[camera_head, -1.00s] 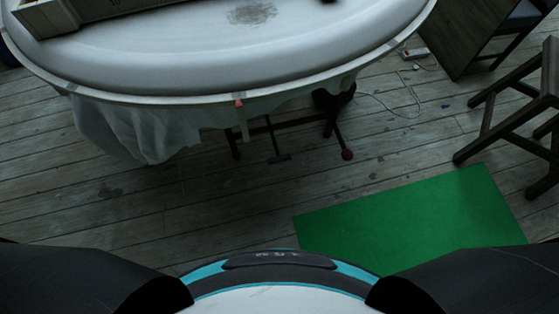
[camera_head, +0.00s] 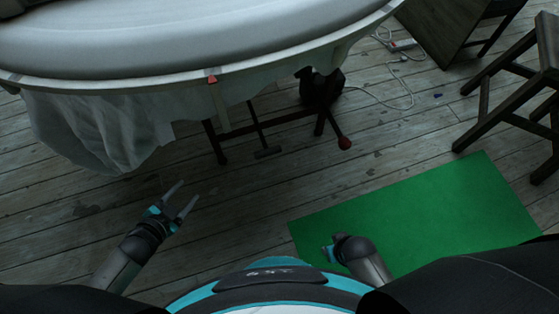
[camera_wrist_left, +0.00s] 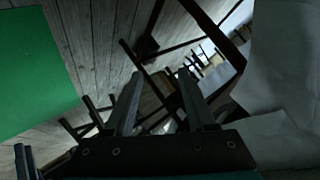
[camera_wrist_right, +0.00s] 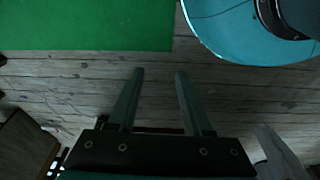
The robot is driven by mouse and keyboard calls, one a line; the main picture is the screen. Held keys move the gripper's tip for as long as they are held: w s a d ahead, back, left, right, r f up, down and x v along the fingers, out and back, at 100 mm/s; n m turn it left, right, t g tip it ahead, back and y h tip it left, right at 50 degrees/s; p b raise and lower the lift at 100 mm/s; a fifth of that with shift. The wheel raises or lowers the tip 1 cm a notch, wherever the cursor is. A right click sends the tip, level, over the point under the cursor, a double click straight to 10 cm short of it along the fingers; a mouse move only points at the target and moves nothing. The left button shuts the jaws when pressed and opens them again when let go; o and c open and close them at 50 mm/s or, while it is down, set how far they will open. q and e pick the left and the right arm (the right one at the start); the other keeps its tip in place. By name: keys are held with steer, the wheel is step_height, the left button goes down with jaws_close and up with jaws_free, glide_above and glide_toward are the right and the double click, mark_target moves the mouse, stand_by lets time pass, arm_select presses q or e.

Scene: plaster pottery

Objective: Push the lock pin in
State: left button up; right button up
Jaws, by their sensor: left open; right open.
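I cannot make out the lock pin for certain. A dark lever with a red knob (camera_head: 344,143) sticks out under the round table (camera_head: 190,85). A small red piece (camera_head: 212,79) sits on the table's rim above a pale hanging strip. My left gripper (camera_head: 188,191) is open and empty, over the floor below and left of the table legs; its spread fingers also show in the left wrist view (camera_wrist_left: 160,73). My right gripper (camera_head: 328,252) is over the green mat, its fingers mostly hidden in the head view. The right wrist view shows them open and empty (camera_wrist_right: 160,74).
A green mat (camera_head: 420,205) lies on the plank floor at the right. A dark wooden stool (camera_head: 497,100) stands beyond it. A white cloth (camera_head: 95,130) hangs below the table edge. A pale cable (camera_head: 385,107) runs along the floor.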

arm_select(q)
steer(key=w+d+r+m+h+b, duration=0.3)
steer(key=d+m+h+b, duration=0.1)
steer(key=m+g+h+b, duration=0.2)
steer(key=m+h+b, duration=0.3)
steer(key=m, duration=0.2)
glide_toward(260, 157)
steer(key=b+x, duration=0.3)
steer(key=x, duration=0.8)
steer(key=shift+x, duration=0.8)
arm_select(e)
steer(key=w+r+t, duration=0.2)
steer(key=w+r, duration=0.4)
steer(key=r, duration=0.7)
steer(key=shift+a+t, duration=0.3)
steer(key=shift+a, duration=0.15)
arm_select(q)
steer(key=shift+r, duration=0.1)
steer(key=shift+c, duration=0.4)
jaws_close()
